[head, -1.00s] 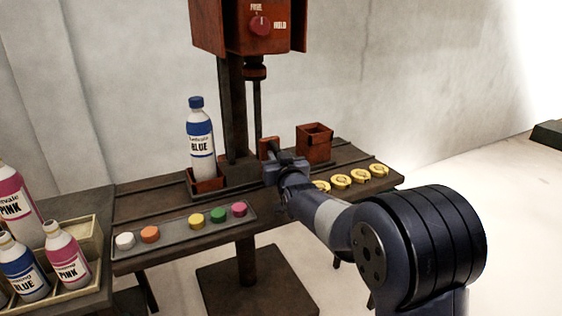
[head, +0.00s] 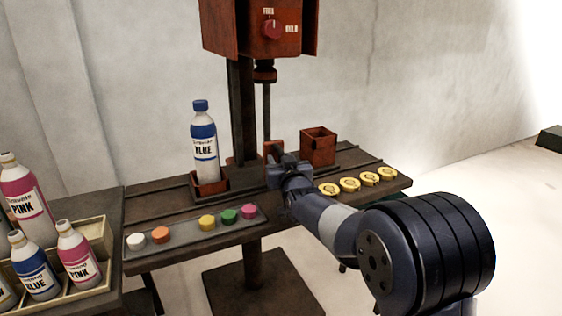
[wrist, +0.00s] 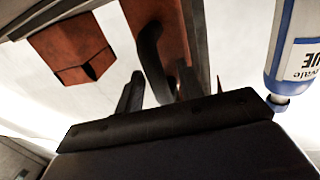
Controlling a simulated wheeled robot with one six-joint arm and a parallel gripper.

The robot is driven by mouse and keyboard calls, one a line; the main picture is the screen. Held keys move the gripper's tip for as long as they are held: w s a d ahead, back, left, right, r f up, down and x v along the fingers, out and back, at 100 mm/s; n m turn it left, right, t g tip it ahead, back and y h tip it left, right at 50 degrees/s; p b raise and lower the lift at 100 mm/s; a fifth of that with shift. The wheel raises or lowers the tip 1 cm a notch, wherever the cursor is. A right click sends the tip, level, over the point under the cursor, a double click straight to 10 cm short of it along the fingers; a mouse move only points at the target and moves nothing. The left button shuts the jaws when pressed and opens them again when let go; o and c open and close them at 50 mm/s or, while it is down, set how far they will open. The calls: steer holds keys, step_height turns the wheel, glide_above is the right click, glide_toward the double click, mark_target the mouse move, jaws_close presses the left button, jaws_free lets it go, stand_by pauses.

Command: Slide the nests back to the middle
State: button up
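One red box-like nest (head: 210,187) stands left on the bench and holds an upright blue-labelled bottle (head: 204,150). A second red nest (head: 319,147) stands right of the column and looks empty; it also shows in the wrist view (wrist: 72,50). My gripper (head: 280,162) is between them, low over the bench, close to a small upright red plate (head: 273,149). In the wrist view my fingers (wrist: 158,95) look apart, with a dark curved piece and a red slab (wrist: 160,20) beyond them. Contact cannot be told.
A red press head with a knob (head: 272,29) hangs above on a dark column (head: 243,110). A tray (head: 190,240) of coloured caps lies at the front, yellow discs (head: 350,185) at the right. A crate (head: 92,232) of bottles stands left.

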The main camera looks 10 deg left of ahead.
steer(key=shift+s, duration=0.1)
steer(key=v, duration=1)
steer(key=shift+s+d, duration=0.15)
steer(key=shift+s, duration=0.15)
steer(key=shift+w, duration=0.1)
steer(key=x, duration=1)
steer(key=shift+w, duration=0.3)
steer(key=shift+d, duration=0.1)
